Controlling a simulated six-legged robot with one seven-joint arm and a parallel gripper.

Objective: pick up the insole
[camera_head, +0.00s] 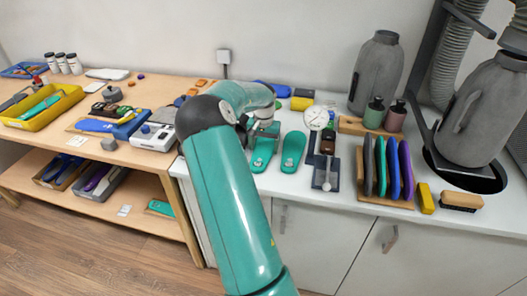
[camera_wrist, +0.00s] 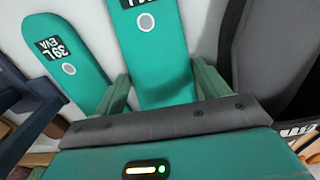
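Two teal insoles lie side by side on the white counter in the head view, a left one (camera_head: 262,152) and a right one (camera_head: 292,151). My gripper (camera_head: 262,127) is over the far end of the left one. In the wrist view, my gripper (camera_wrist: 163,88) has its fingers apart, one on each side of a teal insole (camera_wrist: 155,55). I cannot tell whether the fingers touch it. Another teal insole (camera_wrist: 65,58), with a "39 L EVA" label, lies to the left, outside the fingers.
A dial gauge on a stand (camera_head: 325,175) is right of the insoles. A rack of coloured upright insoles (camera_head: 385,203) stands further right. A white scale (camera_head: 152,137) sits on the wooden bench to the left. A dark grey object (camera_wrist: 283,60) is close to the right finger in the wrist view.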

